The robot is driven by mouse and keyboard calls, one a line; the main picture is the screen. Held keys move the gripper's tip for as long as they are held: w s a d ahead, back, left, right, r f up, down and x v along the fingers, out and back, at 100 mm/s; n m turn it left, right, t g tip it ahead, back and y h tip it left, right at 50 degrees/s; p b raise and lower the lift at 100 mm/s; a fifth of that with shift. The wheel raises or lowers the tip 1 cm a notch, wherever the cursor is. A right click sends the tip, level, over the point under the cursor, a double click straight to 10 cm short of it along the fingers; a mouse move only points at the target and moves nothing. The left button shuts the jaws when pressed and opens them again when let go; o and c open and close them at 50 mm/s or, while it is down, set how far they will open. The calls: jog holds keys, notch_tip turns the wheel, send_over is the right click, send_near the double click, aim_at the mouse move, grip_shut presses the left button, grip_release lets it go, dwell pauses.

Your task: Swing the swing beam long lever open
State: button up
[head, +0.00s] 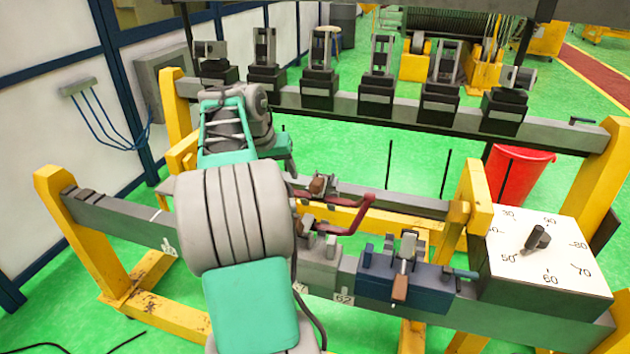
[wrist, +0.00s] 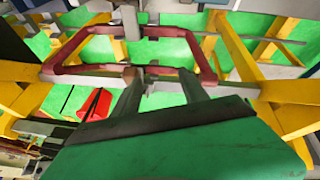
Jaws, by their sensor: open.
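My gripper (wrist: 162,84) is open in the wrist view, its two grey fingers apart. A dark red bent bar (wrist: 196,50) spans the view beyond the fingertips. A small brown lever grip (wrist: 129,71) shows at the left fingertip; I cannot tell whether they touch. In the head view my arm hides the gripper. The dark red bar (head: 347,222) sticks out to the right of my arm above the long grey beam (head: 125,218). Brown lever grips show close to it, one on the beam behind (head: 318,184). I cannot tell which part is the long lever.
A blue clamp block (head: 375,275) with a brown-handled lever (head: 400,288) sits on the front beam. A numbered dial box (head: 540,250) stands at its right end. Several black clamps (head: 376,92) line the rear beam. A red bin (head: 520,172) stands behind the dial box.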

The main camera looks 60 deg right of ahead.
jog(key=m+g, duration=0.1)
jog(key=m, duration=0.1)
send_near(315, 182)
jog(key=x, duration=1)
jog(key=shift+d+f, duration=0.15)
jog(key=shift+d, duration=0.05)
grip_shut()
dwell(0.5)
